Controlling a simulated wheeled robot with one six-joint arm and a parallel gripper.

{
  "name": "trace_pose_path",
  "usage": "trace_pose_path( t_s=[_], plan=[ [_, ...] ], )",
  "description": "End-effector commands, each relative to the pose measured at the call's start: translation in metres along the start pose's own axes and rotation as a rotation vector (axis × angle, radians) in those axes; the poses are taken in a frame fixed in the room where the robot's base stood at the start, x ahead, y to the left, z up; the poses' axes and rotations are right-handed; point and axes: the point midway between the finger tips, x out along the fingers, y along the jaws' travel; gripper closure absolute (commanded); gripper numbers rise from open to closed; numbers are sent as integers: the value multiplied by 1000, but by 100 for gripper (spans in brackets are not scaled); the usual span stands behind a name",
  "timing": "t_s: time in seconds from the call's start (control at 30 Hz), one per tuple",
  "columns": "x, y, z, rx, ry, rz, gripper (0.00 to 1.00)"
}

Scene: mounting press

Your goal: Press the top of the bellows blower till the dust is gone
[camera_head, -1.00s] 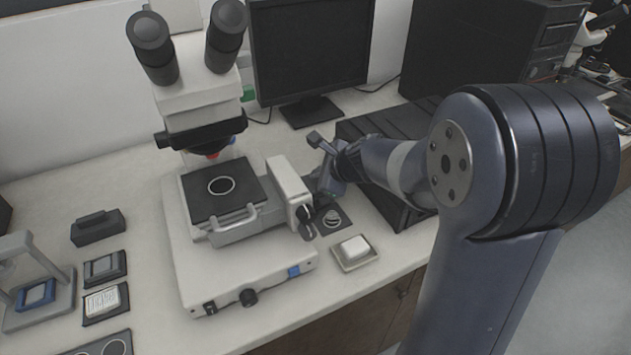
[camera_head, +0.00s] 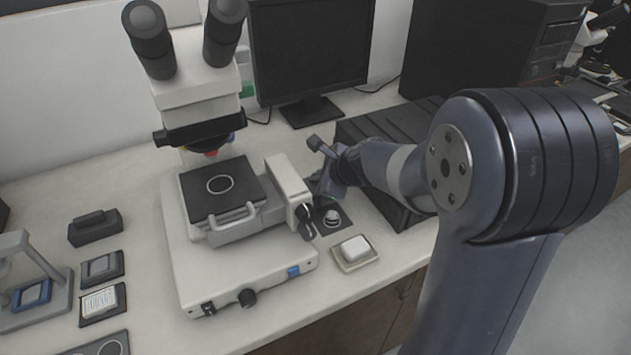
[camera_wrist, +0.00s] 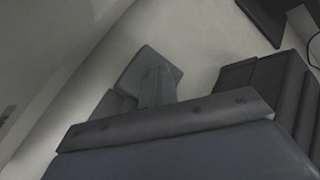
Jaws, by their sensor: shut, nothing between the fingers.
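The bellows blower appears to be the small pale round piece (camera_head: 332,216) on a dark square mat, right of the microscope base. My gripper (camera_head: 328,192) is shut and empty, pointing down just behind and above it. I cannot tell whether its tip touches the blower. In the wrist view my gripper (camera_wrist: 150,82) shows as dark grey shapes, and the blower is not to be seen there. The microscope stage carries a black plate (camera_head: 207,205) with a pale ring on it. I cannot make out any dust.
The microscope (camera_head: 240,275) stands close left of my gripper, its dark knobs nearest. A small tray with a white block (camera_head: 355,248) lies in front. A black ribbed case (camera_head: 385,205) is to the right, under my forearm. A monitor (camera_head: 310,55) stands behind.

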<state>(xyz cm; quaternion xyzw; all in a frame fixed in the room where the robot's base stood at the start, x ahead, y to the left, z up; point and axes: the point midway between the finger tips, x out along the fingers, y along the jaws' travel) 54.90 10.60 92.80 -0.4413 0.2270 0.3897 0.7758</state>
Motion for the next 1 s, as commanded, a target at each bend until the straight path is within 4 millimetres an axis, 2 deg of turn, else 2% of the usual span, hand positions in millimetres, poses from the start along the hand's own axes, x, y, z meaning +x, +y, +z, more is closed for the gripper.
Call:
trace_pose_path(
  t_s=[0.37,0.8,1.0],
  plan=[
    [1,1,-1,0,1,2,100],
    [-16,-11,11,0,1,2,100],
    [-16,-11,12,0,1,1,100]
  ],
)
